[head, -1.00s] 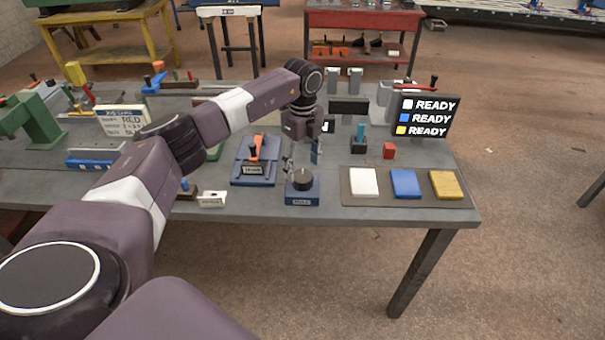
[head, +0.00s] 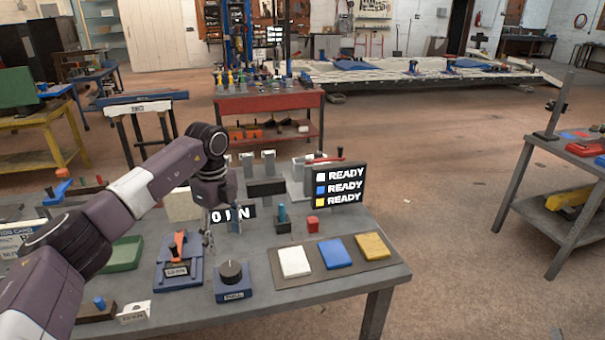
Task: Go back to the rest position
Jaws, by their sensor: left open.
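My left gripper (head: 209,243) is open and empty. It points down over the grey bench (head: 350,285), behind the blue block with a black dial (head: 231,273) and right of the blue lever fixture (head: 178,270). Its fingers are small and partly lost against the things behind, so I cannot tell how high they are. My left arm reaches in from the lower left. My right gripper is not in view.
White (head: 295,262), blue (head: 335,254) and yellow (head: 372,246) pads lie on a dark mat at the right. A READY sign (head: 339,186) stands behind them. Open floor lies right of the bench.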

